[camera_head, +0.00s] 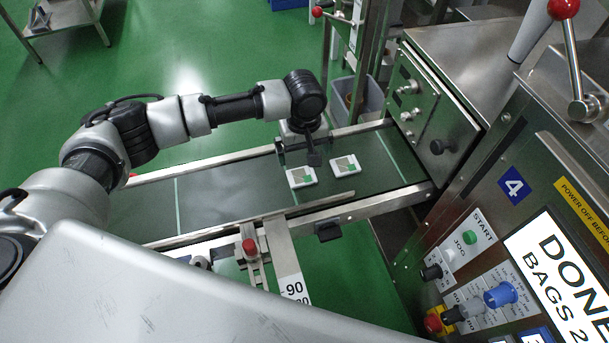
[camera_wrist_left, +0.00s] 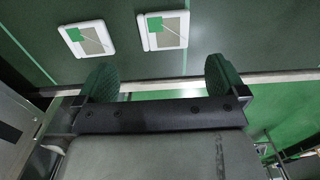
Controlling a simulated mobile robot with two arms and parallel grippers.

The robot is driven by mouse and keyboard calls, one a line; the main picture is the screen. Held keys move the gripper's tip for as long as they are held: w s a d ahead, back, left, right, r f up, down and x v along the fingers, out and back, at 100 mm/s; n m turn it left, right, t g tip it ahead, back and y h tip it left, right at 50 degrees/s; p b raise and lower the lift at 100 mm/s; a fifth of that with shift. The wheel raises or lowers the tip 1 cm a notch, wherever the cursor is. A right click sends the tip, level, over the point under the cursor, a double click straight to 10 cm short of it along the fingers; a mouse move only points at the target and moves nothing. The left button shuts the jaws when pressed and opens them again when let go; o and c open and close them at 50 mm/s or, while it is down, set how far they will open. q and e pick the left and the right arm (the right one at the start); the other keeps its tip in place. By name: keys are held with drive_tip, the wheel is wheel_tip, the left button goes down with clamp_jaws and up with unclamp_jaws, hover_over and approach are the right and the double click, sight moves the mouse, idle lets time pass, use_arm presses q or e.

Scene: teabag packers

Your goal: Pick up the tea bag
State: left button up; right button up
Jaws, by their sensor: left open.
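Two flat white tea bags, each with a green tag and a beige panel, lie side by side on the dark green conveyor belt (camera_head: 225,200). The left tea bag (camera_head: 301,178) shows in the left wrist view as the right one (camera_wrist_left: 174,25). The right tea bag (camera_head: 345,166) shows there as the left one (camera_wrist_left: 92,40). My left gripper (camera_head: 297,152) is open and empty, above the far side of the belt. Its two green-padded fingers (camera_wrist_left: 161,79) are apart, and both bags lie beyond the fingertips, touching neither. My right gripper is not in view.
Metal rails (camera_head: 345,208) edge the belt on both sides. A steel machine box (camera_head: 435,105) stands at the belt's right end. The belt left of the bags is clear.

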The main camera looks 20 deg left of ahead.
sight(301, 173)
use_arm(q)
wheel_tip(301, 173, down, 3)
drive_tip(key=shift+r, duration=0.15)
drive_tip(key=f, duration=0.3)
drive_tip(key=f+b, duration=0.1)
drive_tip(key=shift+s+a+f, duration=0.1)
drive_tip(key=shift+a+f, duration=0.1)
drive_tip(key=shift+a, duration=0.15)
drive_tip(key=shift+f, duration=0.25)
drive_tip(key=c, duration=1)
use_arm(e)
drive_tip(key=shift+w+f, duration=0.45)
